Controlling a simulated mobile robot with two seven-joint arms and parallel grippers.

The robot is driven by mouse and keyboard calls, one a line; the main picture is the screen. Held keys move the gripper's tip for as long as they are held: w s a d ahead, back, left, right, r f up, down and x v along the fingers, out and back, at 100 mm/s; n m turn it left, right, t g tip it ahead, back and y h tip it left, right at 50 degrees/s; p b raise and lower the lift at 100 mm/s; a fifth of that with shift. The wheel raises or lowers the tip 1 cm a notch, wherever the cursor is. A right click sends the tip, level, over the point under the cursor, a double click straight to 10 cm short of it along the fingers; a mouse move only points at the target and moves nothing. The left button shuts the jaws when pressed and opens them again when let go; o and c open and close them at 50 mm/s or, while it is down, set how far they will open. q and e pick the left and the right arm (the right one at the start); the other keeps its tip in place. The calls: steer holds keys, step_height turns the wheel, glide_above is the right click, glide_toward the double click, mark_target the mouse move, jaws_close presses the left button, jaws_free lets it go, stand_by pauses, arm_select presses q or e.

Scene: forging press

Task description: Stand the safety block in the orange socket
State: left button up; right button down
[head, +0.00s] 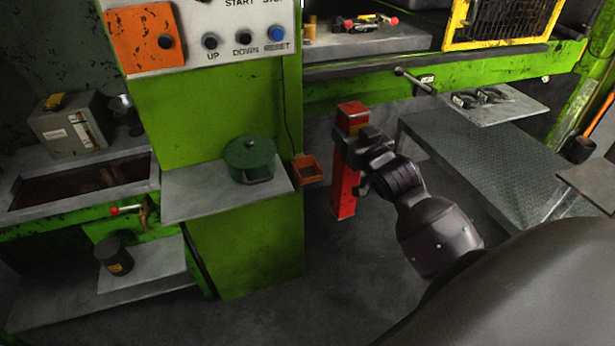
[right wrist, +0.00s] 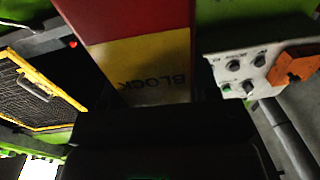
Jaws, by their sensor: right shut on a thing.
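The safety block is a long red post (head: 343,195), held upright or nearly so in the middle of the head view. My right gripper (head: 354,146) is shut on its upper part. In the right wrist view the block (right wrist: 150,65) shows red with a yellow patch and the upside-down word BLOCK; the gripper hides part of it. The orange socket (head: 307,168) is a small open holder at the right end of the grey shelf, on the green press column. The block is to the right of the socket, apart from it in the picture. My left gripper is not in view.
A green lidded pot (head: 249,161) stands on the grey shelf (head: 195,192) left of the socket. A button panel (head: 225,38) is above. A checkered metal platform (head: 480,160) lies to the right, with a lever (head: 412,80) above it.

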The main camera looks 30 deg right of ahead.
steer(key=d+r+h, duration=0.1)
steer(key=d+r, duration=0.5)
steer(key=d, duration=0.2)
steer(key=w+a, duration=0.3)
steer(key=w, duration=0.7)
steer(key=w+a, duration=0.4)
steer(key=w, duration=0.5)
step_height(320, 180, down, 6)
steer(key=shift+w+d+f+m, duration=0.15)
steer(key=shift+w+m, duration=0.1)
steer(key=shift+m, duration=0.15)
steer(key=shift+c, duration=1.8)
jaws_free()
steer(key=shift+s+f+h, duration=0.1)
steer(key=shift+f+h, duration=0.15)
steer(key=shift+h, duration=0.05)
